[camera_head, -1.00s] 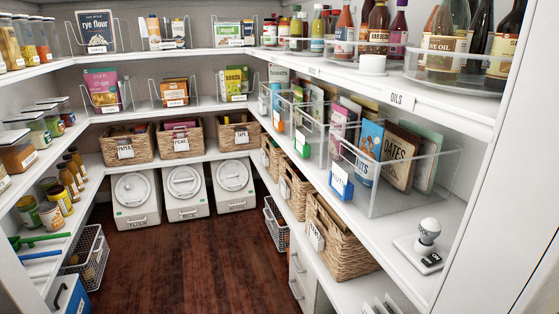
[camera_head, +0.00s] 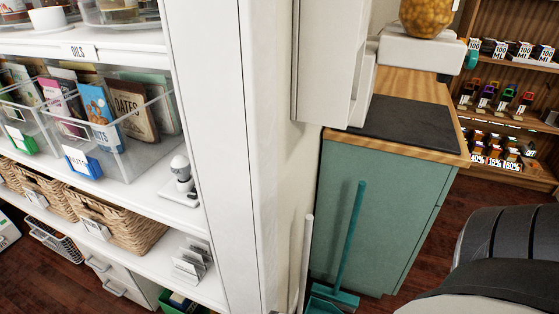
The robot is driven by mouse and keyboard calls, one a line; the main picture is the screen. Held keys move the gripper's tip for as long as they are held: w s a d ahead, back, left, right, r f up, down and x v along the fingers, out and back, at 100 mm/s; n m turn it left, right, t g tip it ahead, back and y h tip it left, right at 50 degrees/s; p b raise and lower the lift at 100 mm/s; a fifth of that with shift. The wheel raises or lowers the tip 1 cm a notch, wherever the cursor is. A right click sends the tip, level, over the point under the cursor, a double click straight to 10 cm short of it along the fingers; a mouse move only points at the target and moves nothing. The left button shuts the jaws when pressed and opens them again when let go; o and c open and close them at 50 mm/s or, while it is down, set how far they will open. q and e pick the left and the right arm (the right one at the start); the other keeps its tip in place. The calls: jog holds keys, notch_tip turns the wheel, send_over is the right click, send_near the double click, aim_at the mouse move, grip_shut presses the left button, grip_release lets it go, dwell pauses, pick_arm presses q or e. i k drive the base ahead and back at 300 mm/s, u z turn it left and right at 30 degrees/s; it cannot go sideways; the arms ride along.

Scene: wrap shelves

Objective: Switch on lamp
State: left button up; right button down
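A small white lamp (camera_head: 181,168) with a rounded bulb stands on a flat white base (camera_head: 181,196) at the right end of the middle pantry shelf, left of the white end panel. A small dark part shows at the front edge of the base. The bulb looks white, and I cannot tell whether it is lit. Neither of my grippers is in view. A dark, ribbed rounded part and a pale part fill the lower right corner; they may belong to my arm.
Left of the lamp are clear bins (camera_head: 150,150) with packets and wicker baskets (camera_head: 125,222). The tall white panel (camera_head: 210,150) borders the shelves. A green cabinet (camera_head: 375,205), a teal broom (camera_head: 352,235) and a dustpan stand to the right. Dark floor shows at lower right.

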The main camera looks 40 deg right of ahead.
aim_at(193, 194)
jog(key=z, duration=1.15)
jog(key=i, duration=0.1)
jog(key=u, duration=2.6)
jog(key=i, duration=1.35)
jog(key=z, duration=3.15)
